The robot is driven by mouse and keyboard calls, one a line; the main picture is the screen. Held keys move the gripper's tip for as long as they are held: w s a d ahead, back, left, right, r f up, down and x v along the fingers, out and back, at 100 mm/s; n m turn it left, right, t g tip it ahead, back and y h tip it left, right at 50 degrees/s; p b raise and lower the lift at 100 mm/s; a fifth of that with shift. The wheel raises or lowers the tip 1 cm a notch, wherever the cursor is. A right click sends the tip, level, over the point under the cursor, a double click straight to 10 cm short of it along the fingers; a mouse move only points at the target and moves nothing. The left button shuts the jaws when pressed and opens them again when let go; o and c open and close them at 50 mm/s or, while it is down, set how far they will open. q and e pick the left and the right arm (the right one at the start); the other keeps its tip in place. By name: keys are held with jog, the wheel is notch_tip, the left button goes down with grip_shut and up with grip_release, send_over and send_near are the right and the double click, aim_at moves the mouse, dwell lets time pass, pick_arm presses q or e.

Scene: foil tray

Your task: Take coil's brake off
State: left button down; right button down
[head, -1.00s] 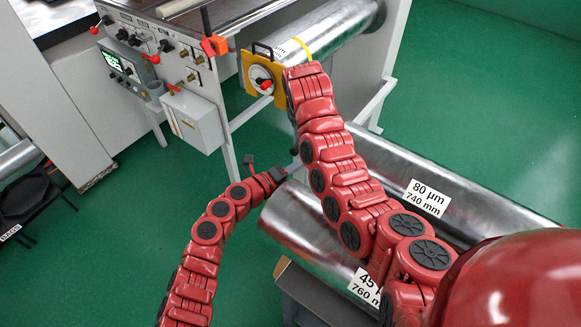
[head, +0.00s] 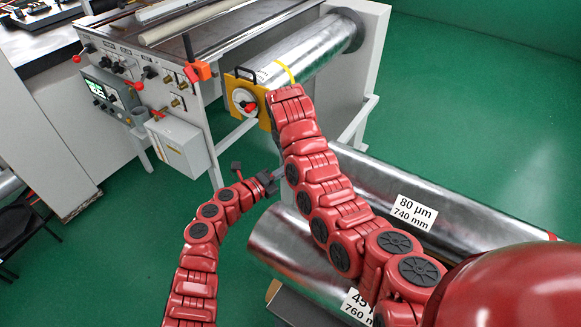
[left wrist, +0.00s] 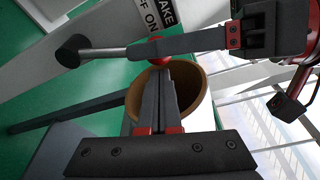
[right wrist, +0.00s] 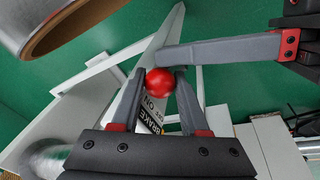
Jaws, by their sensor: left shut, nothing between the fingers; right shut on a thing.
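The brake lever has a black pivot (left wrist: 70,50), a silver rod (left wrist: 105,51) and a red ball knob (right wrist: 160,82). A label with "BRAKE", "ON" and "OFF" (left wrist: 155,14) is beside it. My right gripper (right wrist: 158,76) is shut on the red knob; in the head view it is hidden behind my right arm. My left gripper (left wrist: 165,72) is shut and empty, close beside the right gripper, in front of a roll's cardboard core (left wrist: 200,97). The silver coil (head: 318,57) with a yellow band hangs on the machine. The lever is hidden in the head view.
A yellow bracket with a black handle (head: 244,88) and a small red knob is at the coil's near end. Two large silver rolls, one labelled 80 µm (head: 375,187), lie below my right arm. A white box (head: 180,145) is on the machine's front.

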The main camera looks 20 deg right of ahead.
jog(key=shift+s+f, duration=0.1)
dwell(0.3)
jog(key=c, duration=0.6)
grip_release()
jog(key=shift+o, duration=0.9)
